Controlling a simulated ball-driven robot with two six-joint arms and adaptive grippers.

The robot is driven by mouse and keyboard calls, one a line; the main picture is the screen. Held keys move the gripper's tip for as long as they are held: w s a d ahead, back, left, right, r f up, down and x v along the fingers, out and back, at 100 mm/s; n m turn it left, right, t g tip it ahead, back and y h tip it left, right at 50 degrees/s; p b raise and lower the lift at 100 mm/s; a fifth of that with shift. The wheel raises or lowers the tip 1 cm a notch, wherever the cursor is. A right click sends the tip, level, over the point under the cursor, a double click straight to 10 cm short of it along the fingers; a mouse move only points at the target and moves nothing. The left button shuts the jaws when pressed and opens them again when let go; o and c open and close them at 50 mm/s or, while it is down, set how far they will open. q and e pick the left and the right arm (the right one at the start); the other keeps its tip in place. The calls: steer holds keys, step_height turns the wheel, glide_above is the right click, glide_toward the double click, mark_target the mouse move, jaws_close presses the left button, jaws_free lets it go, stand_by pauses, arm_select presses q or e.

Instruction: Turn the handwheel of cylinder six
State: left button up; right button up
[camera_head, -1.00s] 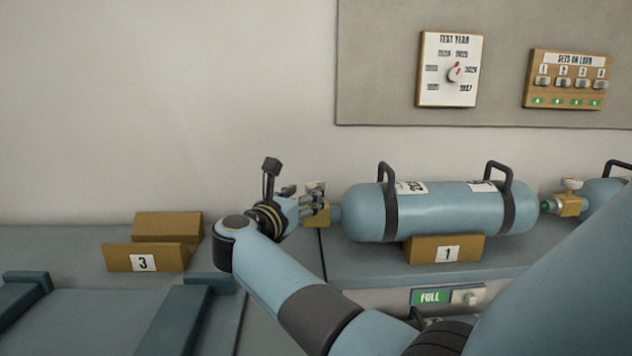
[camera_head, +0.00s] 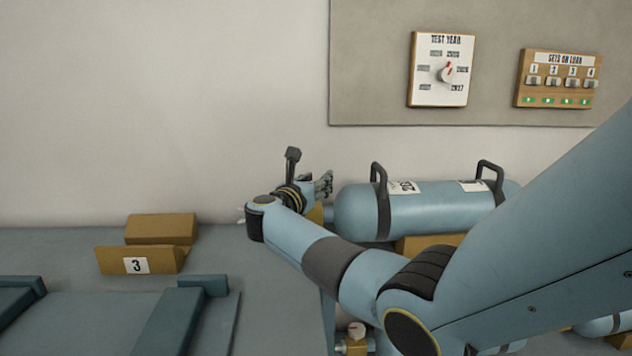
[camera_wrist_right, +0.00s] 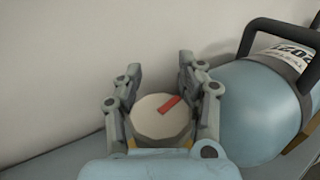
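A blue cylinder (camera_head: 435,208) with two black handles lies on a wooden stand (camera_head: 412,245) along the wall. Its number is hidden behind my right arm, and I cannot read a six anywhere. My right gripper (camera_head: 325,184) is at the cylinder's left end, over the brass valve (camera_head: 315,213). In the right wrist view, a cream handwheel (camera_wrist_right: 160,122) with a red mark sits between the spread fingers of my right gripper (camera_wrist_right: 160,78). The fingers overlap its sides, but I cannot tell whether they touch it. My left gripper is out of view.
An empty wooden stand marked 3 (camera_head: 140,260) is on the left bench. Another valve handwheel (camera_head: 356,329) shows lower down near my arm. A test year dial (camera_head: 441,70) and a sets on loan panel (camera_head: 557,79) hang on the wall.

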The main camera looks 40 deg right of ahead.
steer(key=shift+d+f, duration=0.1)
jaws_close()
stand_by(0.7)
